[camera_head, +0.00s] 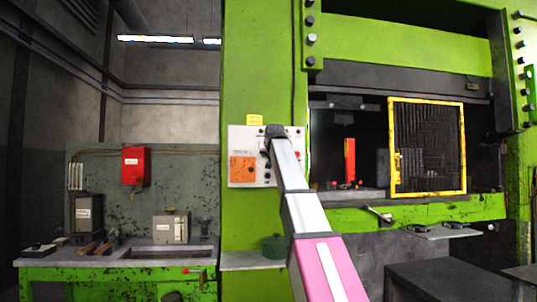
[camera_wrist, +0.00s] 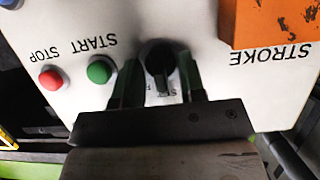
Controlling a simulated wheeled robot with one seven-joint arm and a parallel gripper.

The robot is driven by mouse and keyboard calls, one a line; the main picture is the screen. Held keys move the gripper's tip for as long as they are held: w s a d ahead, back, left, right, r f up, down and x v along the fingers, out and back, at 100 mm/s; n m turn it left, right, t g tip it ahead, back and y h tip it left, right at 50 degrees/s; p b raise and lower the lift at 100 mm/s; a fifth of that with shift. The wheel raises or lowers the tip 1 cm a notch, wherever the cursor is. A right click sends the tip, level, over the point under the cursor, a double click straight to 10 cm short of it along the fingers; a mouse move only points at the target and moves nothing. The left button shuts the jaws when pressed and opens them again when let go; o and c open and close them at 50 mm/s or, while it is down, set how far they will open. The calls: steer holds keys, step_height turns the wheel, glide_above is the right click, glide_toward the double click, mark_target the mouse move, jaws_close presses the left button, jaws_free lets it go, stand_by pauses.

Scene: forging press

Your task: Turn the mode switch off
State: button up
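A black rotary knob (camera_wrist: 160,57), which looks like the mode switch, is on the white control panel (camera_wrist: 215,75) in the wrist view. Its small lettering is mostly hidden and unreadable. My gripper (camera_wrist: 159,68) is in front of it, with one dark finger on each side. The fingers are apart, and I cannot tell whether either touches the knob. In the head view, my gripper (camera_head: 273,131) is at the upper part of the control panel (camera_head: 238,138) on the green press, and my arm hides the knob.
A green START button (camera_wrist: 99,71) and a red STOP button (camera_wrist: 50,78) are left of the knob in the wrist view. An orange plate (camera_wrist: 270,20) above the STROKE lettering is at right. A yellow-framed mesh guard (camera_head: 464,150) stands right of the panel in the head view.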

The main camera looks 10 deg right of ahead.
steer(key=c, duration=0.5)
steer(key=shift+c, duration=0.2)
steer(key=shift+a+f+n+t+h, duration=0.15)
steer(key=shift+n+h, duration=0.85)
steer(key=shift+n, duration=0.55)
steer(key=shift+a+r+n+t+h, duration=0.15)
steer(key=shift+n+h, duration=0.85)
steer(key=shift+n, duration=0.55)
steer(key=shift+f, duration=0.1)
steer(key=o, duration=0.5)
